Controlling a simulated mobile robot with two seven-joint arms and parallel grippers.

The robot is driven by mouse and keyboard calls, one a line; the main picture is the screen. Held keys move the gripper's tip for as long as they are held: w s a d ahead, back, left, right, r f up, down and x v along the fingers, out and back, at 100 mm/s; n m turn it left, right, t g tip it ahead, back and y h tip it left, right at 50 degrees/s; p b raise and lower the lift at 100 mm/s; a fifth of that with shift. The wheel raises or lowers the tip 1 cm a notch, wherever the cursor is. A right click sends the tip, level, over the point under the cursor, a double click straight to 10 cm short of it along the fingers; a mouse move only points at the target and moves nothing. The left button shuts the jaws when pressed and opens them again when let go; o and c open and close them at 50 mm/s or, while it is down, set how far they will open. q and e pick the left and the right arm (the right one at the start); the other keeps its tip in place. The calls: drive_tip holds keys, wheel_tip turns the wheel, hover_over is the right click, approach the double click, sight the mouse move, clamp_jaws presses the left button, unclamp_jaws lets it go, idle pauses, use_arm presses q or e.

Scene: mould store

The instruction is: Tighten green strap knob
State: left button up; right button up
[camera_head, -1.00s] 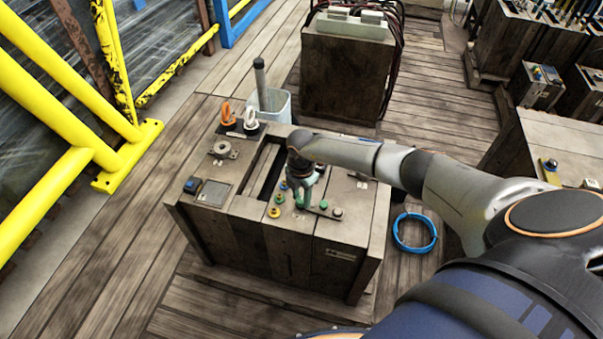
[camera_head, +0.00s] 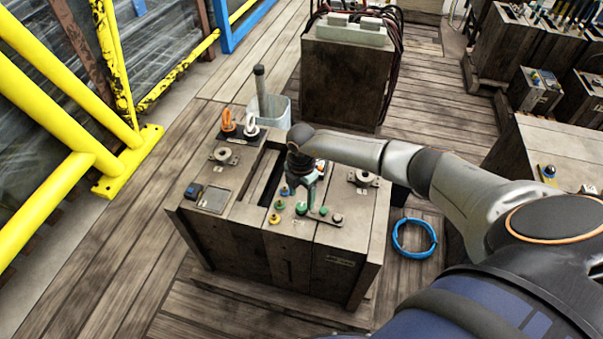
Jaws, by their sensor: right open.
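A wooden box (camera_head: 232,234) stands on the plank floor, with a dark slot and several small coloured knobs on its top. A dark strap plate lies near the front edge of the top, with a green knob (camera_head: 301,208) at its left end and a smaller green knob (camera_head: 323,211) further right. I cannot tell which is the strap knob. My right gripper (camera_head: 309,197) points down just above and behind the left green knob. It is open, and its fingers partly hide the strap; contact is unclear. My left gripper is not in view.
Yellow knobs (camera_head: 275,218) sit left of the strap. Round metal fittings, such as one at the right (camera_head: 363,178), and orange and white shackles (camera_head: 227,121) stand on the box. A pale bin (camera_head: 275,112) is behind. A blue ring (camera_head: 414,237) lies on the floor; yellow rails are left.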

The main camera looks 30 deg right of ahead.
sight(302, 206)
wheel_tip(302, 206, up, 9)
idle(0.7)
